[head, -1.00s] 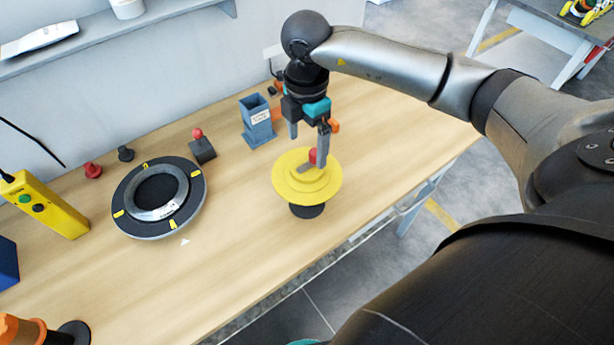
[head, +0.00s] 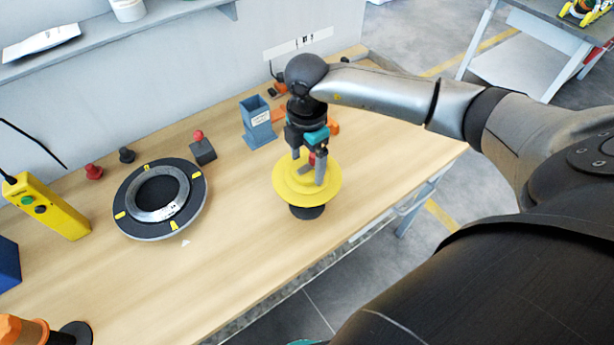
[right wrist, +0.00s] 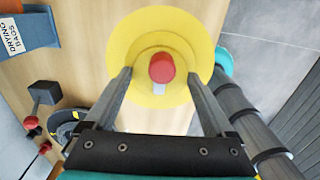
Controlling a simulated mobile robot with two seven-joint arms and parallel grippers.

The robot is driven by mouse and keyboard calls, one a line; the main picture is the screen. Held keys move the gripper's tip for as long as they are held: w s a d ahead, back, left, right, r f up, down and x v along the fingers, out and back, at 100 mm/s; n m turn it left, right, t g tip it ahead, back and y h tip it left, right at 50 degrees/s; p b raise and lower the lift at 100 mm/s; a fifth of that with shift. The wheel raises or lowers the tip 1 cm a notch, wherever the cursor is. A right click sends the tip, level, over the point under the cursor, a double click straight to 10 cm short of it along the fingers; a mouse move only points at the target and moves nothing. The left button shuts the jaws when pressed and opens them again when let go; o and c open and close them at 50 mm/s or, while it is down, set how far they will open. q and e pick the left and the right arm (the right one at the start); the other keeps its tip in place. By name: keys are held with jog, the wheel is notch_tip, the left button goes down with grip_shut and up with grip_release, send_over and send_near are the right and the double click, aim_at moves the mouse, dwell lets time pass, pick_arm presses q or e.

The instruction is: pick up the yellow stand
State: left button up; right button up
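The yellow stand (head: 290,187) is a stepped yellow disc with a red knob (head: 312,158) on top. It stands upright on a dark base (head: 307,212) near the table's front edge. My right gripper (head: 308,168) is above it, pointing down. In the right wrist view its two fingers (right wrist: 163,82) are apart, one on each side of the red knob (right wrist: 162,67), over the yellow disc (right wrist: 130,45). I see a gap between the fingers and the knob.
A blue holder (head: 257,122) stands behind the stand. A black-topped round turntable with a metal ring (head: 190,215) lies to the left. A small dark block with a red knob (head: 203,152) is between them. The table (head: 240,240) is bare in front of the turntable.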

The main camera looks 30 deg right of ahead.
grip_shut()
jog(key=shift+r, duration=0.1)
dwell(0.3)
jog(key=shift+r, duration=0.15)
